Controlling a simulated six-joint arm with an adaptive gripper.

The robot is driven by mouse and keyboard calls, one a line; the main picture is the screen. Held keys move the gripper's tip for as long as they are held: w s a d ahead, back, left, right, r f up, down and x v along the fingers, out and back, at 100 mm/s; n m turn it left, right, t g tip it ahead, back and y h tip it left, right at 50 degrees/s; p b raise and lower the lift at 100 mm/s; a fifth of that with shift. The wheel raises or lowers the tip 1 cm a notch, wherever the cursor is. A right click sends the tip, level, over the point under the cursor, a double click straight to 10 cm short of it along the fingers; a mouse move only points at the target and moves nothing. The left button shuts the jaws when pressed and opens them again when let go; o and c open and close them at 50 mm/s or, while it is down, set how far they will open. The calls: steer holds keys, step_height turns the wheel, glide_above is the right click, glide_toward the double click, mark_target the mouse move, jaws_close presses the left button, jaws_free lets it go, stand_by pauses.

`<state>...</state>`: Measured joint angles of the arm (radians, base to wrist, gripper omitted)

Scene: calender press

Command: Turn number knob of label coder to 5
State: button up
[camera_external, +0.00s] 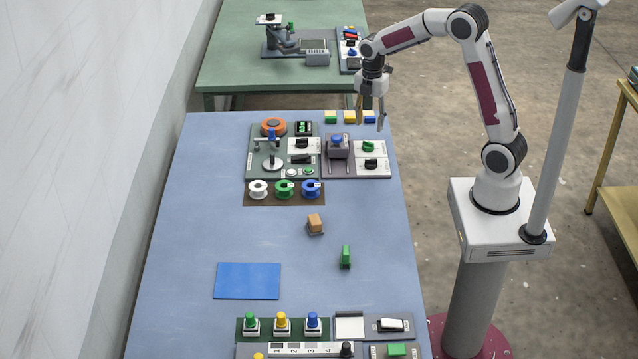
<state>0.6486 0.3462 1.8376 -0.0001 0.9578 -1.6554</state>
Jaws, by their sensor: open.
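My gripper (370,124) hangs pointing down beyond the far right corner of the blue table, near the small colored blocks. Its two fingers are apart with nothing between them. At the near edge of the table a pale strip (310,349) carries the numbers 1 to 4, with a black knob (346,349) at its right end. I cannot tell whether this is the label coder, and the knob's setting is too small to read. The gripper is far from this knob. Other black knobs sit on white plates (372,163) at the far end.
Stations with an orange reel (273,128) and a grey press-like block (338,147) stand at the far end. Several spools (284,190), a brown block (315,224), a green piece (346,256) and a blue mat (247,281) lie nearer. The table's left side is clear.

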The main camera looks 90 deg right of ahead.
mark_target(369, 142)
steer(key=shift+f, duration=0.1)
steer(key=shift+f, duration=3.8)
steer(key=c, duration=1.1)
